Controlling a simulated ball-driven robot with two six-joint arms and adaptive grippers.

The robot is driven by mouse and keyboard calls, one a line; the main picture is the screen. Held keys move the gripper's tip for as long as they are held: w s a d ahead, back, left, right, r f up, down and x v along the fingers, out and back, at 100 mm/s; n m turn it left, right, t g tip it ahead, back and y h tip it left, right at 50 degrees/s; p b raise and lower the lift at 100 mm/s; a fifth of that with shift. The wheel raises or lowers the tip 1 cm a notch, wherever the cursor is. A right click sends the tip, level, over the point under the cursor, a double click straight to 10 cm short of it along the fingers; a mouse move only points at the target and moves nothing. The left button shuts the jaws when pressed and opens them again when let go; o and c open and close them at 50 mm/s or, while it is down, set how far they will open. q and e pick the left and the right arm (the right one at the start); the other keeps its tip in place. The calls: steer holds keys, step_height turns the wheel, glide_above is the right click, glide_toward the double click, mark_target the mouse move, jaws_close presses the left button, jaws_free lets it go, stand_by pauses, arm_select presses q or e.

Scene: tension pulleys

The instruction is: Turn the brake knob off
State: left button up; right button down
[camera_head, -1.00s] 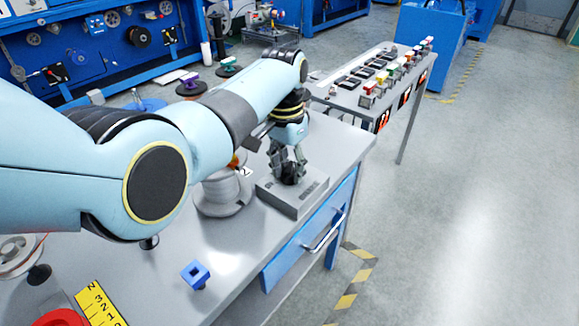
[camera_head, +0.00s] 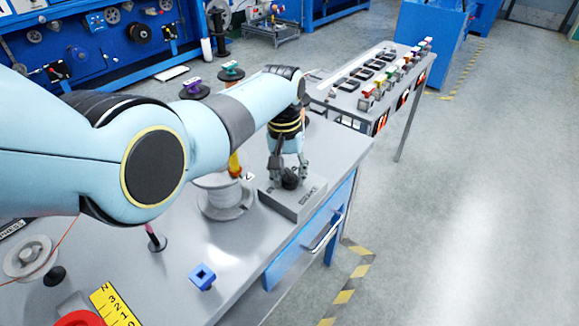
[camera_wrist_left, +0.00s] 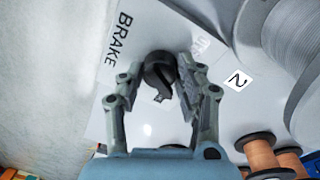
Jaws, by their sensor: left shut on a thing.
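The brake box (camera_head: 300,207) is a grey block near the right edge of the bench, with a black knob (camera_head: 290,180) on its top. My left gripper (camera_head: 289,184) points down over it, one finger on each side of the knob, and is shut on it. In the left wrist view the knob (camera_wrist_left: 160,72) sits between the fingertips (camera_wrist_left: 158,88), with its pointer toward the bottom of the picture. The word BRAKE is printed on the box top; another label beside the right finger is partly hidden. My right gripper is not in view.
A grey spool (camera_head: 222,197) stands close to the left of the box. A blue square piece (camera_head: 202,277) and a yellow number strip (camera_head: 112,303) lie on the bench (camera_head: 180,262). A drawer handle (camera_head: 322,234) sticks out in front. A second table (camera_head: 350,98) stands behind.

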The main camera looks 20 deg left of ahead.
arm_select(q)
steer(key=n+p, duration=0.2)
steer(key=n, duration=0.2)
steer(key=shift+r+n, duration=0.1)
steer(key=shift+n, duration=0.2)
steer(key=n+p, duration=0.1)
steer(key=n, duration=0.3)
steer(key=shift+n+t, duration=0.3)
steer(key=n, duration=0.4)
steer(key=shift+y+p, duration=0.3)
steer(key=shift+n, duration=2.2)
steer(key=o, duration=1.1)
steer(key=shift+s, duration=0.1)
steer(key=shift+o, duration=0.2)
